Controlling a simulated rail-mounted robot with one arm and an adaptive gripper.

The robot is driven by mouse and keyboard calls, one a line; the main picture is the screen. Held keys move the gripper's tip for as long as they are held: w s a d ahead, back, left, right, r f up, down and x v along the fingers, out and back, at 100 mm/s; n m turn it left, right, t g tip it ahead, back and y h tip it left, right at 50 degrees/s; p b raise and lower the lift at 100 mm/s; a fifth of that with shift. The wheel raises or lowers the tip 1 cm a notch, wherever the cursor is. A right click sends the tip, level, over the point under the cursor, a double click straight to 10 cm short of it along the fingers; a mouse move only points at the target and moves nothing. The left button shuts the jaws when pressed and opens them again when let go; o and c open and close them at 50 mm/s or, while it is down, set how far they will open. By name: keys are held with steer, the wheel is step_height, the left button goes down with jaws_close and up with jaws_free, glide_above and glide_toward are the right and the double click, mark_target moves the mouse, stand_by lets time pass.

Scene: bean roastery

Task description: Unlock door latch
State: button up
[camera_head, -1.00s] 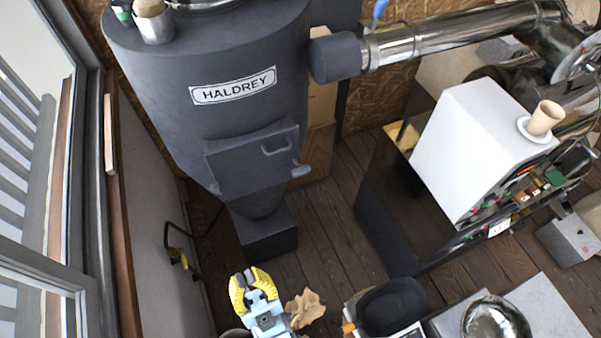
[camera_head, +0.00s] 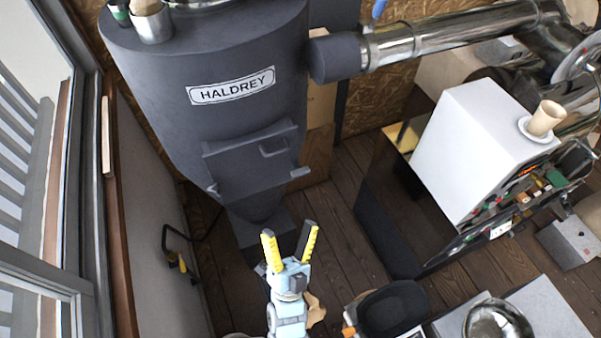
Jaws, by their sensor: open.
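The dark grey door (camera_head: 248,165) is on the lower front of the large grey HALDREY vessel and looks closed. It has a bar handle (camera_head: 274,149) near its upper right. A small grey latch (camera_head: 299,172) projects at its lower right edge. My gripper (camera_head: 289,231) has yellow fingers spread apart, with nothing between them. It is below the door in the picture, fingers pointing up towards it, apart from door and latch. The exact depth between them is hard to judge.
A metal duct (camera_head: 420,40) runs right from the vessel. A white box-shaped machine (camera_head: 475,140) with a cup on top stands at right. A black bin (camera_head: 392,308) is right of my arm. Wooden floor (camera_head: 335,215) lies between.

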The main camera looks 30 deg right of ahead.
mark_target(302, 175)
steer(key=w+d+f+m+g+y+b, duration=0.35)
steer(key=d+f+m+g, duration=0.65)
steer(key=d+f+m, duration=0.7)
steer(key=s+a+r+m+t+y+b, duration=0.1)
steer(key=a+r+m+t+y+b, duration=0.1)
steer(key=a+r+m+t+y, duration=0.45)
steer(key=w+y+p, duration=0.1)
steer(key=w, duration=0.3)
steer(key=w+g+y+p, duration=0.1)
steer(key=w, duration=0.4)
steer(key=w+n+g+y+p, duration=0.1)
steer(key=w, duration=0.4)
steer(key=shift+d+r, duration=0.3)
steer(key=shift+d, duration=0.1)
steer(key=shift+w+d+f, duration=0.1)
steer(key=shift+w+f, duration=0.05)
steer(key=shift+w, duration=1)
